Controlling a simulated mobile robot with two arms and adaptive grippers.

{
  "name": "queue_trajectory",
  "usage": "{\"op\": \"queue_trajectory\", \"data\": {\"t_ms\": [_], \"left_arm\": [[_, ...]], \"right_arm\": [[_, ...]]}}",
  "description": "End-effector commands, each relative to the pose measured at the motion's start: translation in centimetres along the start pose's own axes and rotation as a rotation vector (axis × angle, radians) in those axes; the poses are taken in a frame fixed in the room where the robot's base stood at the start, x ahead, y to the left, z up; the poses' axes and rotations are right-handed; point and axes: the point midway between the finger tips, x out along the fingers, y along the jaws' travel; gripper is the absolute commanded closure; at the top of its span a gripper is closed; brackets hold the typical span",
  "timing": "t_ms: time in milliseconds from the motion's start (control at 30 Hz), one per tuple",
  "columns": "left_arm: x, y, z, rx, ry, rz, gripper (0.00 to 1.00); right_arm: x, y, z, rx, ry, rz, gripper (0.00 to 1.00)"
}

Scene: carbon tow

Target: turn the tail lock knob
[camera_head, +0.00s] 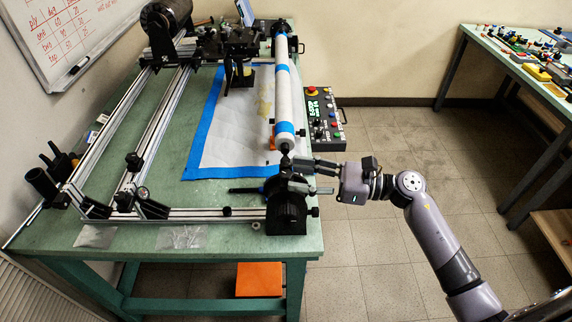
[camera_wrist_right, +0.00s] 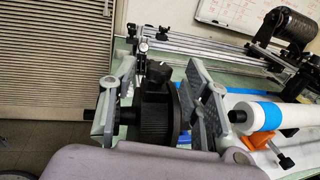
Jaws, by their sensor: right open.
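The black tailstock (camera_head: 285,212) stands at the near right corner of the green table, at the end of the white tube. A small black knob (camera_head: 315,212) sticks out of its right side; I cannot tell for sure that it is the tail lock knob. My right gripper (camera_head: 303,175) is open over the tailstock, coming from the right. In the right wrist view, the grey fingers (camera_wrist_right: 158,108) stand apart on both sides of the black ribbed body (camera_wrist_right: 153,122). I cannot tell whether they touch it. My left gripper is out of view.
The white tube (camera_head: 285,95) with blue bands runs back from the tailstock above a blue-edged sheet (camera_head: 212,140). A control box (camera_head: 323,118) with buttons is beside the table's right edge. An orange box (camera_head: 259,279) lies below.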

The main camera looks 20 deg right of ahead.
Motion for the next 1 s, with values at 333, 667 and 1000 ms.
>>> {"op": "queue_trajectory", "data": {"t_ms": [333,667,1000], "left_arm": [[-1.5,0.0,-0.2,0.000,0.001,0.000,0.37],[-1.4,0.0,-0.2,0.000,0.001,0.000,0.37],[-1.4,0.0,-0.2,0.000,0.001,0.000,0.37]], "right_arm": [[3.7,0.0,0.1,0.000,-0.001,-0.001,0.56],[3.8,0.0,0.0,0.000,0.000,0.000,0.59],[3.8,0.0,0.0,0.001,0.000,0.000,0.82]]}}
